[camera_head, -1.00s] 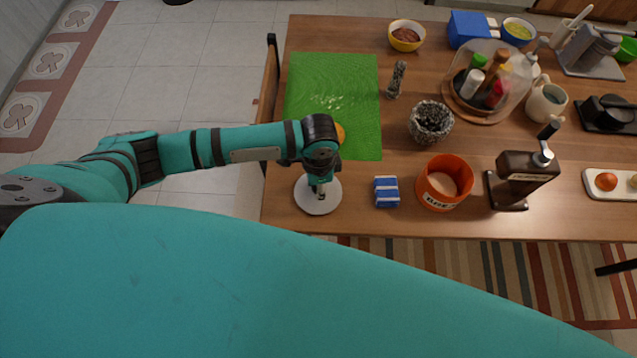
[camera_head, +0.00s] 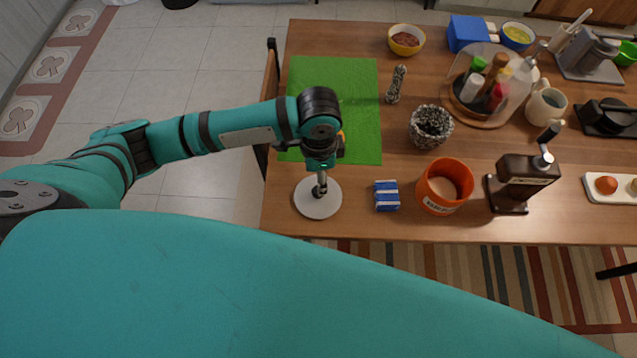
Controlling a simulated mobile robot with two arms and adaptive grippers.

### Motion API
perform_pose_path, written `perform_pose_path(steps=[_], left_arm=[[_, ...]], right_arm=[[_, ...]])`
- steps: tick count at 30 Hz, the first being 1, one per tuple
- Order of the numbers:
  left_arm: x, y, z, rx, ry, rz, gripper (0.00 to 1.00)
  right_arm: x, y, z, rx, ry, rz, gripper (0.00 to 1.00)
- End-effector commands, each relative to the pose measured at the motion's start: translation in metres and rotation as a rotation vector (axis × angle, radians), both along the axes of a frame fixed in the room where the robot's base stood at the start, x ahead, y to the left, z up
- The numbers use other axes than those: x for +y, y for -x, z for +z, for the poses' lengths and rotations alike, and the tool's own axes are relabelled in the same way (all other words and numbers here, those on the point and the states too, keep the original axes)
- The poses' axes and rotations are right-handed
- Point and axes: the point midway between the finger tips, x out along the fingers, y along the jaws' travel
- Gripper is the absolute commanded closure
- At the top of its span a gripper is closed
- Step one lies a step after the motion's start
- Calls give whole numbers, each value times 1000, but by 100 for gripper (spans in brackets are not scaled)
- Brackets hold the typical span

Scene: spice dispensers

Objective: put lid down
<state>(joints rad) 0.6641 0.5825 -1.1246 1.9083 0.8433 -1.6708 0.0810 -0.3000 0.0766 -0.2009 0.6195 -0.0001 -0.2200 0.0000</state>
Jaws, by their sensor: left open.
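A round pale lid (camera_head: 318,206) lies flat on the wooden table (camera_head: 410,228) near its front left corner, just in front of the green mat (camera_head: 362,122). A small dark knob stands up at its middle. My left gripper (camera_head: 321,176) is above the lid, pointing down, with its jaws open close over the knob. Whether a fingertip still touches the knob is hard to see. An open orange canister (camera_head: 435,203) with a label stands to the right, with pale contents inside. My right gripper is not in view.
A blue and white packet (camera_head: 386,196) lies between lid and canister. A dark grinder (camera_head: 518,182), a speckled pot (camera_head: 431,127), a pepper mill (camera_head: 396,84) and a domed spice tray (camera_head: 487,121) stand further right and back. The mat's visible part is mostly clear.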

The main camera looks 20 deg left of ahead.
Motion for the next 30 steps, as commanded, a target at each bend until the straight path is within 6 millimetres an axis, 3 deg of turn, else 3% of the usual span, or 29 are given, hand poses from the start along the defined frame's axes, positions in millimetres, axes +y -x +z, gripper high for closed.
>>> perform_pose_path(steps=[3,9,30], left_arm=[[0,-1,22,-3,2,-1,50],[0,0,41,-1,-1,0,50],[0,0,43,1,-1,0,50]], right_arm=[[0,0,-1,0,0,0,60],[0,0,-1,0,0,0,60],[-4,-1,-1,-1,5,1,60]])
